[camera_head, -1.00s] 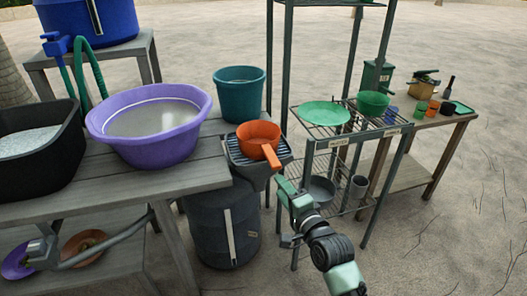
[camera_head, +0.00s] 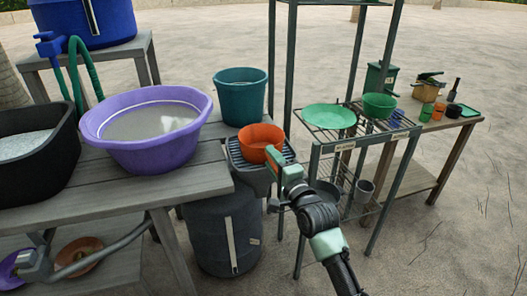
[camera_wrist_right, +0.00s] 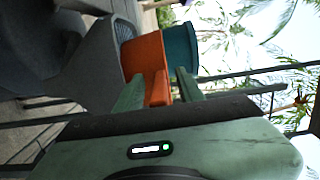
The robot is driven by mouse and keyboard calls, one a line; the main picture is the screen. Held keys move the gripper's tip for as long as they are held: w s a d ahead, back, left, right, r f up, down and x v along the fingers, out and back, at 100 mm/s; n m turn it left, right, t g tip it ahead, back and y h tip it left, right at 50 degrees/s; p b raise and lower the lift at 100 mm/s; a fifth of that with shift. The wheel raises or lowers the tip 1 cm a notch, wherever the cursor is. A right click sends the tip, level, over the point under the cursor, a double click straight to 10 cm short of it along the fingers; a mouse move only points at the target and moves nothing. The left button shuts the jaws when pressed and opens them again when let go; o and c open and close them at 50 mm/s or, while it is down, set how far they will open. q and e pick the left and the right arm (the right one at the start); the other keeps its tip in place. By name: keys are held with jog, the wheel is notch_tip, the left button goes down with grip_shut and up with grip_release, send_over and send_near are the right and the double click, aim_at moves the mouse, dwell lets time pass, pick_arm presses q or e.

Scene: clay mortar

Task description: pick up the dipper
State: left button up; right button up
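The orange dipper (camera_head: 257,137) sits on a dark slatted tray (camera_head: 240,156) in the middle of the head view, with its handle toward me. My right gripper (camera_head: 276,160) is at the handle. In the right wrist view, the dipper (camera_wrist_right: 146,55) lies straight ahead and its handle stands between the two green fingertips of my right gripper (camera_wrist_right: 158,88). The fingers are apart, with a gap visible on either side of the handle. My left gripper (camera_head: 35,264) is low at the left, near the lower shelf; its fingers are not clear.
A teal bucket (camera_head: 240,95) stands just behind the dipper. A purple basin (camera_head: 150,150) with water is on the wooden table at left. A dark barrel (camera_head: 215,235) is below the tray. A metal rack (camera_head: 343,147) with a green plate (camera_head: 328,116) stands at right.

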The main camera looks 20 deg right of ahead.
jog(key=shift+w+a, duration=0.1)
jog(key=shift+w, duration=0.25)
grip_shut()
dwell(1.2)
